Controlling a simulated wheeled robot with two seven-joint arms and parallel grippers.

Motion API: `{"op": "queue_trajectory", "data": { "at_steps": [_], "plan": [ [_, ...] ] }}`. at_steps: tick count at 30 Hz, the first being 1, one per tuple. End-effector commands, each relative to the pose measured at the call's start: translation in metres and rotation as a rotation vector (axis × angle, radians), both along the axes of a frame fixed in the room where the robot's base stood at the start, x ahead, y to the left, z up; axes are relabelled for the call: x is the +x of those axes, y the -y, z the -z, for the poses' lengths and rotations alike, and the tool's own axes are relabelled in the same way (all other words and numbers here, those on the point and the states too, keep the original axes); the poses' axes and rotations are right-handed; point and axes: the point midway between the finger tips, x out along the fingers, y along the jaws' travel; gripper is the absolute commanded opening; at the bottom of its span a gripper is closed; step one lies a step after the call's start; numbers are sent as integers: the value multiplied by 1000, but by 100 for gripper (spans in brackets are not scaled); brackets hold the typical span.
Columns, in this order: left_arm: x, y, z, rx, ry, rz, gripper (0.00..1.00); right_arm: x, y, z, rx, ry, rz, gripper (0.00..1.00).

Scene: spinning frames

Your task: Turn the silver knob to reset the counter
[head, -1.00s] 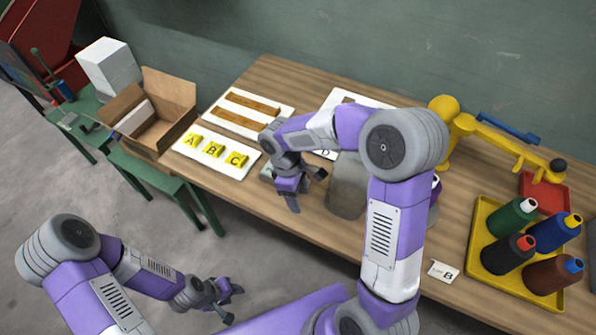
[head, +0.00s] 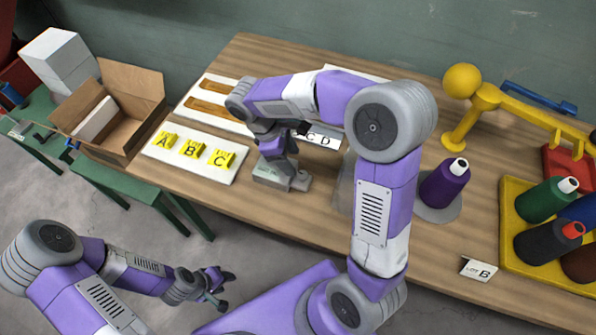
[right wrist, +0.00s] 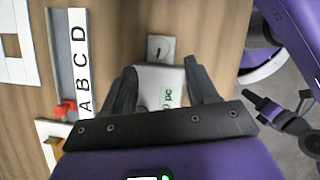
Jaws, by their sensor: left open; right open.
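The counter (head: 268,180) is a small grey box on the table, right of the yellow lettered blocks. My right gripper (head: 284,152) is open, directly above it and partly covering it. In the right wrist view the counter's grey body (right wrist: 158,78) lies between the two open fingers, with a pale green label reading "pc" partly cut off. A small light grey square part with a dark mark (right wrist: 160,48) sits at its far end; I cannot tell whether this is the silver knob. My left gripper (head: 218,288) is open and empty, low in front of the table.
A slide rail lettered A to D with a red piece (right wrist: 65,108) lies left of the counter. A purple spool (head: 445,185) and a yellow tray of spools (head: 512,240) stand right. A yellow-lettered board (head: 225,165) and cardboard box (head: 125,105) are left.

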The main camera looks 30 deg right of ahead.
Motion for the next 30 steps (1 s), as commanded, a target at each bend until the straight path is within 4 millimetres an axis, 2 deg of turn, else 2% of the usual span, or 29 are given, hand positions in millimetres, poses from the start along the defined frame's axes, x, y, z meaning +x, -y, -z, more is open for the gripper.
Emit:
{"op": "queue_trajectory", "data": {
  "at_steps": [6,12,23,25,30],
  "plan": [
    [0,0,15,0,0,0,43,-8,12,34,-1,-4,2,58],
    [0,0,23,0,0,0,43,-14,19,57,-1,-1,1,58],
    [0,0,25,0,0,0,43,-15,22,63,0,0,1,58],
    [0,0,25,0,0,0,43,-15,21,63,0,0,1,52],
    [0,0,25,0,0,0,43,-15,21,63,1,-1,0,26]
  ]
}}
